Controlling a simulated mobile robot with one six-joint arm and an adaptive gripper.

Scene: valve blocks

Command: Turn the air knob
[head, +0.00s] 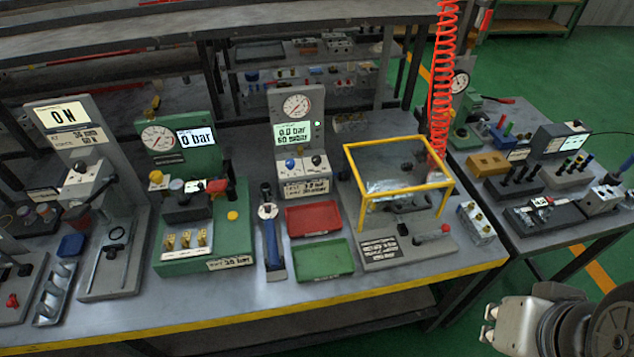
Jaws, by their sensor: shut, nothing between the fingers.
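Several knobs stand on the bench, and I cannot read which one is marked air. A blue knob (291,164) and a black knob (316,161) sit on a white block under a gauge panel (298,117) whose screen reads 0.0 bar and 60 mbar. A green station (204,236) at the left carries a red knob (217,186) and a yellow knob (232,216); its screen reads 0 bar. My gripper (488,325) shows small at the lower right, in front of the bench edge. It looks empty and touches nothing; its fingertips are hard to make out.
A red tray (313,219) and a green tray (323,262) lie mid-bench. A yellow-framed clear guard (399,182) stands right of them, with a red coiled hose (440,85) behind. A blue-handled tool (270,240) lies left of the trays. A second bench stands right.

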